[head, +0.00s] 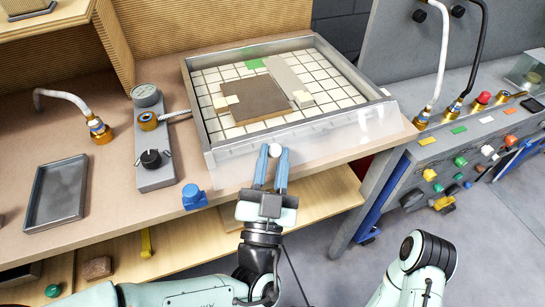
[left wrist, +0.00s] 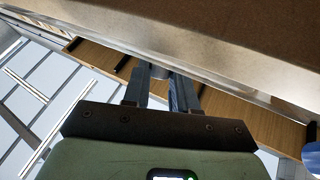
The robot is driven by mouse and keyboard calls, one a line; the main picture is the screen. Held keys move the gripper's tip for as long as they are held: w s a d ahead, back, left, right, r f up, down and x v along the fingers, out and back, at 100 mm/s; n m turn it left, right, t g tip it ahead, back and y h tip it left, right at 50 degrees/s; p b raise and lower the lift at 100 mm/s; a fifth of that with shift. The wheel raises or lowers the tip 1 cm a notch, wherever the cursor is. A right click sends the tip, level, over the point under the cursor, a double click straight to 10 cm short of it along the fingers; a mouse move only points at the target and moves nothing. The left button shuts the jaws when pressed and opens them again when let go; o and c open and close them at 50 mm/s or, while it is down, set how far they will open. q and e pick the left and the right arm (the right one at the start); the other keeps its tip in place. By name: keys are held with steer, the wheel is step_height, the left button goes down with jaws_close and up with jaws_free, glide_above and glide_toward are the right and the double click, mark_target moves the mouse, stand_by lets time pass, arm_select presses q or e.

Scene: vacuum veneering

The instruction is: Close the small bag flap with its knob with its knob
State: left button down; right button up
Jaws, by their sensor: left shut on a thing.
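The small bag is a grey-framed tray (head: 205,135) with a white gridded bed on the bench. Its clear flap (head: 335,143) lies along the tray's front edge, open or shut I cannot tell. A round white knob (head: 275,150) is at the flap's front. My left gripper (head: 273,155) has its two blue fingers on either side of this knob, shut on it. The left wrist view shows the fingers (left wrist: 160,85) below the bench edge, with a greyish piece between them. My right arm shows at the lower right, its gripper out of view.
A brown panel (head: 253,99) and a pale strip (head: 287,77) lie in the tray. A grey control box (head: 153,125) and an empty dark tray (head: 57,192) stand left. A blue knob (head: 194,197) is at the bench's front edge. A panel with hoses and buttons is right.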

arm_select(q)
steer(key=shift+d+f, duration=0.1)
stand_by(0.3)
steer(key=c, duration=0.9)
jaws_free()
